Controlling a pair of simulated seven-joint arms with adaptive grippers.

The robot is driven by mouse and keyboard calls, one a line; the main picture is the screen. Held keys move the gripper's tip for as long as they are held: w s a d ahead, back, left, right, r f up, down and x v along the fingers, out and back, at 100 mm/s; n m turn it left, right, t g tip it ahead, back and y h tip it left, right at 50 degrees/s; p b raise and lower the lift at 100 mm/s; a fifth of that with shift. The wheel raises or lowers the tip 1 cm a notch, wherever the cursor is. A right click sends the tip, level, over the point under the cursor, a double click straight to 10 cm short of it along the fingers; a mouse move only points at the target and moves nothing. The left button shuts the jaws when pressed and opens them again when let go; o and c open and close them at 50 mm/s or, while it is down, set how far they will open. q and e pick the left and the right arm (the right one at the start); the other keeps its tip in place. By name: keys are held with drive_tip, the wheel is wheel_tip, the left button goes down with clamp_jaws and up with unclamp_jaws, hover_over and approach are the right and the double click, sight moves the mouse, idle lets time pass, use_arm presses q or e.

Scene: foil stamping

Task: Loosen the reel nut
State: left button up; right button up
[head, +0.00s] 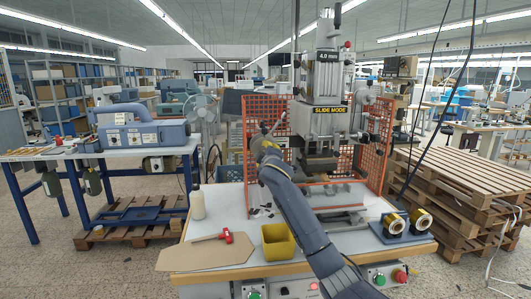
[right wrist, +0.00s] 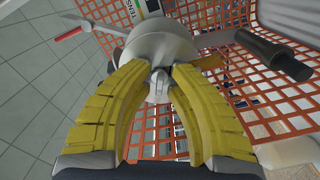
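The reel nut (right wrist: 158,88) is a small grey knob on the front of a rounded grey hub (right wrist: 160,45). My right gripper (right wrist: 163,68) has two yellow ribbed fingers, one on each side of the nut. Their tips are drawn close together, and the nut fills the narrow gap between them. In the head view, my right gripper (head: 264,143) is beside the left part of the stamping press (head: 327,80), in front of the orange mesh guard. My arm hides most of the hub and nut there. My left gripper is not in view.
The orange mesh guard (right wrist: 270,105) stands close behind the fingers. A dark round handle (right wrist: 270,55) juts out at right. On the bench are a yellow bin (head: 278,243), a red hammer (head: 227,236), a white bottle (head: 197,203) and gold foil rolls (head: 394,223).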

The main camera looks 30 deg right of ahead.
drive_tip(key=shift+o, duration=1)
drive_tip(key=shift+s, duration=0.1)
drive_tip(key=v, duration=1.1)
drive_tip(key=shift+s, duration=0.4)
drive_tip(key=shift+a, duration=0.15)
